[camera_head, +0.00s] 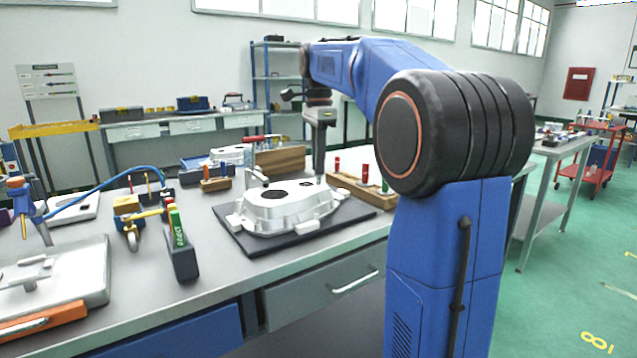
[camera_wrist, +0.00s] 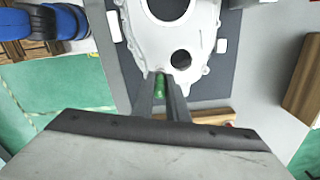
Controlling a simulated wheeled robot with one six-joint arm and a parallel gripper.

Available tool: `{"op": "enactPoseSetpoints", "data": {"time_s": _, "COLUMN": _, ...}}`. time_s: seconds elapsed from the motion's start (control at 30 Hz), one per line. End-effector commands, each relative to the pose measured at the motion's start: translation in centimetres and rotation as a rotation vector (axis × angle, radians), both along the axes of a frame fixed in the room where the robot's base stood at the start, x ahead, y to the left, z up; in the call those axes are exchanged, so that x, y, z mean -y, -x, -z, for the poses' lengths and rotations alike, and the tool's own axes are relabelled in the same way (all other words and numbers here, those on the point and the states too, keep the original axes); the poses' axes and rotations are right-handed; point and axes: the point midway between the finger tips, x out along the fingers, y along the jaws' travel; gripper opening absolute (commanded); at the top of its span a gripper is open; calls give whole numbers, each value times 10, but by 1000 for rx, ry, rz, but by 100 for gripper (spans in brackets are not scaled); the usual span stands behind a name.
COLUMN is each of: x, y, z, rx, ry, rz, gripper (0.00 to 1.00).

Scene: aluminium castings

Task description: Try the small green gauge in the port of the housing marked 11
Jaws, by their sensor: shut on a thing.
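My gripper (camera_wrist: 161,80) is shut on the green gauge (camera_wrist: 160,84), which shows between the two fingers in the wrist view. In the head view my gripper (camera_head: 320,181) points down at the back right of the silver housing (camera_head: 285,212). The housing (camera_wrist: 146,48) has a large dark opening and a smaller round hole (camera_wrist: 181,60) in the wrist view. The gauge is at the housing's edge, a little left of and below that smaller hole. I cannot tell whether it touches the housing. No number 11 is readable.
The housing lies on a dark mat (camera_head: 240,243). A wooden rack (camera_head: 372,195) with red and green pegs stands right of it. A dark block with a green and red piece (camera_head: 178,236) stands to its left. A grey casting (camera_head: 85,265) lies further left. A wooden block (camera_head: 280,161) is behind.

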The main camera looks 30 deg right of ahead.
Motion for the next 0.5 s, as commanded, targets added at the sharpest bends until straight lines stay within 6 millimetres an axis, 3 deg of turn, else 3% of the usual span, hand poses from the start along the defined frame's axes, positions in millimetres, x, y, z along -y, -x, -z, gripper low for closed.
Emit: {"op": "enactPoseSetpoints", "data": {"time_s": 0.5, "x": 0, "y": 0, "z": -21, "rx": 0, "ry": 0, "rz": 0, "gripper": 0}}
